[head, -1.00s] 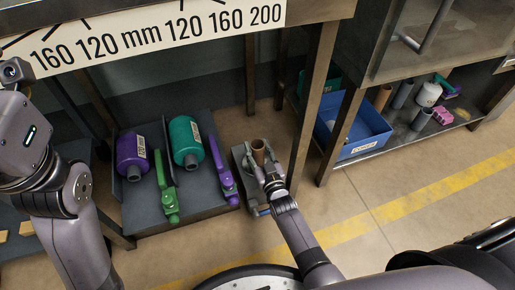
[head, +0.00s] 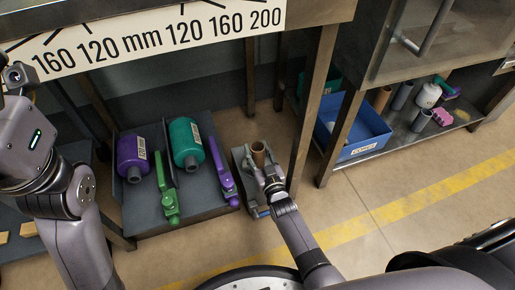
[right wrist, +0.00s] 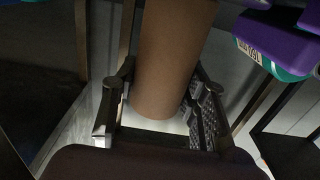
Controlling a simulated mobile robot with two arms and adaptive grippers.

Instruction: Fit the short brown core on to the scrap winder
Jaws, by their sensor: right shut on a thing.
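The short brown core (head: 258,152) is upright in my right gripper (head: 268,170), at the right side of the low grey stands. In the right wrist view the core (right wrist: 172,62) fills the middle between the two fingers of my right gripper (right wrist: 160,108), which is shut on it. A grey block-like unit (head: 240,160), apparently the scrap winder, lies below and beside the core. The gripper and core cover part of it. I cannot tell whether the core sits on a spindle or is held above. My left arm shows at the left edge, but its fingers are not visible.
Purple (head: 131,153) and teal (head: 186,140) rolls lie on a grey stand (head: 190,213) with green (head: 166,195) and purple (head: 222,172) levers. A table leg (head: 312,105) stands close right of the core. Floor at right is clear.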

